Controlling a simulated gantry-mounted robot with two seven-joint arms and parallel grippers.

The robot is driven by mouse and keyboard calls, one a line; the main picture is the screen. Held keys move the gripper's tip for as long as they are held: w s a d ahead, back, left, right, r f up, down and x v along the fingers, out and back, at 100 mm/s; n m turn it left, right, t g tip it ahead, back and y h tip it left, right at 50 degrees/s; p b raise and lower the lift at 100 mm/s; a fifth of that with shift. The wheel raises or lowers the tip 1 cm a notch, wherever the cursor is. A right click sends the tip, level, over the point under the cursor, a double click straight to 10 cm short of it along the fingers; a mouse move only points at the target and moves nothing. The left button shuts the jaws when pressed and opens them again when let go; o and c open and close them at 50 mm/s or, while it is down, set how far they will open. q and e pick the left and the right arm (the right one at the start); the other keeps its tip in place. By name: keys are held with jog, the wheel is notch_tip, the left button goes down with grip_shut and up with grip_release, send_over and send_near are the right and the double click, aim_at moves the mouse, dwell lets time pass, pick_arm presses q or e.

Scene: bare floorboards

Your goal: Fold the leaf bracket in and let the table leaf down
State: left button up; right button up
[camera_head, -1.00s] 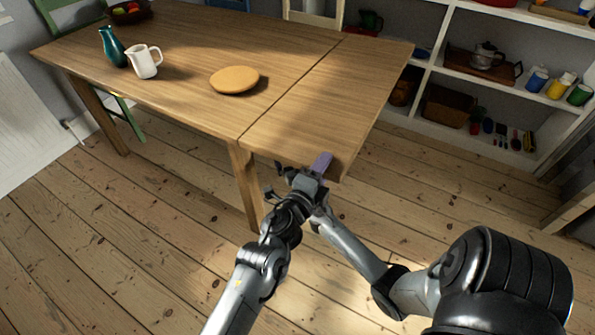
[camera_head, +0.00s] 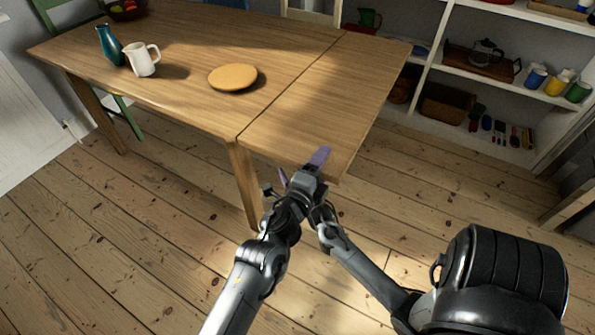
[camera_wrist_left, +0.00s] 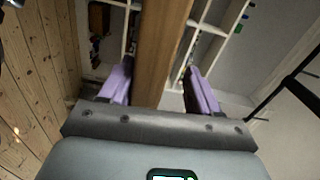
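The wooden table's leaf (camera_head: 335,95) is up, level with the main top (camera_head: 190,45); a seam runs between them. My left gripper (camera_head: 303,168) is at the leaf's near edge, one purple finger over the top. In the left wrist view the leaf's edge (camera_wrist_left: 164,45) stands between the two spread fingers (camera_wrist_left: 158,88), with small gaps beside it. The gripper is open around the edge. My right arm reaches in from the lower right to behind the left wrist; its gripper is hidden there. The leaf bracket is not visible under the table.
On the main top are a round wooden board (camera_head: 233,77), a white jug (camera_head: 141,59), a teal vase (camera_head: 110,45) and a fruit bowl (camera_head: 126,10). A table leg (camera_head: 243,185) stands left of my left gripper. White shelves (camera_head: 475,75) are behind the leaf. The floor at right is clear.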

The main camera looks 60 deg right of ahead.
pick_arm(q)
jog(key=o, duration=0.9)
jog(key=shift+r, duration=0.35)
jog(key=shift+f+m+b, duration=0.7)
jog(key=shift+f+b, duration=0.9)
jog(key=shift+f+m+b, duration=0.6)
jog(key=shift+f+b, duration=0.45)
jog(key=shift+b, duration=0.1)
jog(key=shift+s, duration=0.1)
jog(key=shift+w+f+m+b, duration=0.2)
jog(key=shift+f+m+b, duration=0.2)
jog(key=shift+f+b, duration=0.4)
jog(key=shift+w+f+m+b, duration=0.15)
jog(key=shift+f+m+b, duration=0.25)
jog(key=shift+f+b, duration=0.4)
jog(key=shift+w+f+m+b, duration=0.2)
jog(key=shift+f+m+b, duration=0.3)
jog(key=shift+f, duration=0.5)
